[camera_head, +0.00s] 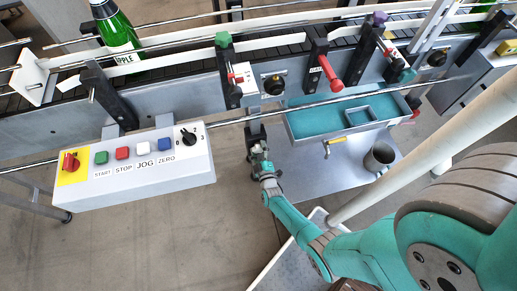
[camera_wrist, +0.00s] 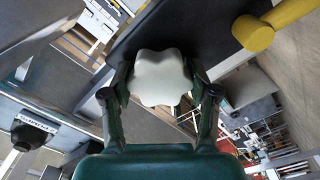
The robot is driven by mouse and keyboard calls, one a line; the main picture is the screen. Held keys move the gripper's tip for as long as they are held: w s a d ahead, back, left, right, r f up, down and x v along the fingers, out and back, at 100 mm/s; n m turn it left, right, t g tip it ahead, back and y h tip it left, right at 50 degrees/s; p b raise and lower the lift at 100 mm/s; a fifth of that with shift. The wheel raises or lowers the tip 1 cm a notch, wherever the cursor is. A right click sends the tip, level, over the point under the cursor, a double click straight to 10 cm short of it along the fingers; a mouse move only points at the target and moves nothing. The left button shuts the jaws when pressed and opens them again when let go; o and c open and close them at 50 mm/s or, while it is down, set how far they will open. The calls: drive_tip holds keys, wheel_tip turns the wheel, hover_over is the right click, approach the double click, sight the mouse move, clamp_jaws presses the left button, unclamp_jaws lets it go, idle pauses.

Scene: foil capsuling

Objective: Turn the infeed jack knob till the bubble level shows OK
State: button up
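The white lobed jack knob (camera_wrist: 160,78) fills the middle of the wrist view. My gripper (camera_wrist: 160,85) has one finger on each side of it, with no clear gap between the fingertips and the knob. It looks shut on the knob. In the head view, my gripper (camera_head: 258,158) is at the lower end of a dark post below the conveyor's front rail, and the knob cannot be made out there. I cannot make out a bubble level or its reading in either view.
A control box (camera_head: 142,172) with coloured buttons stands left of my gripper. A blue-lined tray (camera_head: 310,122) and a metal cup (camera_head: 379,157) are to the right. A green bottle (camera_head: 118,32) stands on the conveyor. In the wrist view, a yellow knob (camera_wrist: 253,34) is near the upper right.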

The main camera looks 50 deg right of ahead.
drive_tip(key=shift+m, duration=0.3)
drive_tip(key=m, duration=1.1)
drive_tip(key=shift+r+m, duration=0.1)
drive_tip(key=shift+m, duration=0.2)
drive_tip(key=shift+d+m, duration=0.1)
drive_tip(key=shift+m, duration=1.7)
drive_tip(key=o, duration=1.2)
drive_tip(key=shift+c, duration=0.2)
